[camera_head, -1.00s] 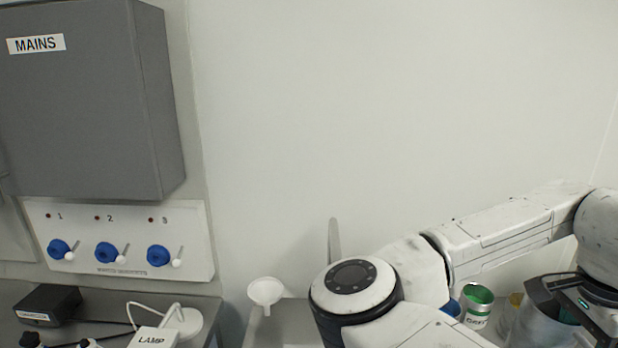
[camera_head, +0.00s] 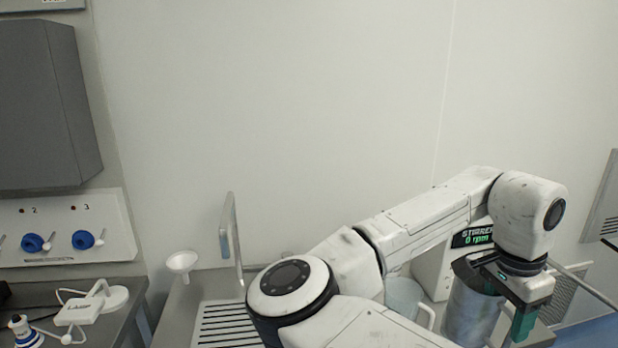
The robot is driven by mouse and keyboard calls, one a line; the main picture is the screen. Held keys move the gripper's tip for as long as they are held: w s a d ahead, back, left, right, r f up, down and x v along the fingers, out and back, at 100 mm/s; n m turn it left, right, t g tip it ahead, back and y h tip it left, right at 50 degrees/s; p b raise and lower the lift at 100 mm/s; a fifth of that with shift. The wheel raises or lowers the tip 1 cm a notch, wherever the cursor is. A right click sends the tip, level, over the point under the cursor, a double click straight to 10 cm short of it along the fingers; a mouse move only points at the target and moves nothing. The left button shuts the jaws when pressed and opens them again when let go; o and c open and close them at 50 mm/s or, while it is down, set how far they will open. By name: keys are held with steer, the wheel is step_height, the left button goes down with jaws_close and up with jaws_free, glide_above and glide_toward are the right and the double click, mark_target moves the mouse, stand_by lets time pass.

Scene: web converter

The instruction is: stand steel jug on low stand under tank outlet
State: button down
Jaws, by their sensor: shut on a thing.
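The steel jug (camera_head: 468,312) is a grey metal cylinder at the lower right of the head view, standing roughly upright. My gripper (camera_head: 522,322) is at the jug's right side and shut on it, with its dark body over the rim. The fingertips and the jug's base are partly hidden or cut off by the frame, so I cannot tell whether the base touches anything. The low stand and the tank outlet cannot be made out in this view.
A stirrer unit (camera_head: 473,237) reading 0 rpm stands behind my wrist. A pale mug-like vessel (camera_head: 402,292) is left of the jug. A ribbed drainer (camera_head: 228,325), a tap (camera_head: 232,235) and a white funnel (camera_head: 182,262) are farther left. A grey louvred panel (camera_head: 606,205) is at right.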

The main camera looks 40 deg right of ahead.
steer(key=w+a+f+n+t, duration=0.1)
steer(key=w+a+f+n, duration=0.6)
steer(key=a+f, duration=0.3)
steer(key=w+a+f+n+t+y, duration=0.1)
steer(key=w+a+f+n, duration=0.6)
steer(key=a+f+n, duration=0.2)
steer(key=w+a+f+n, duration=0.7)
steer(key=a+f+n, duration=0.1)
steer(key=a+f, duration=0.4)
steer(key=shift+a+t, duration=0.4)
steer(key=shift+a, duration=0.25)
steer(key=shift+w+f+y, duration=0.1)
steer(key=shift+y, duration=0.2)
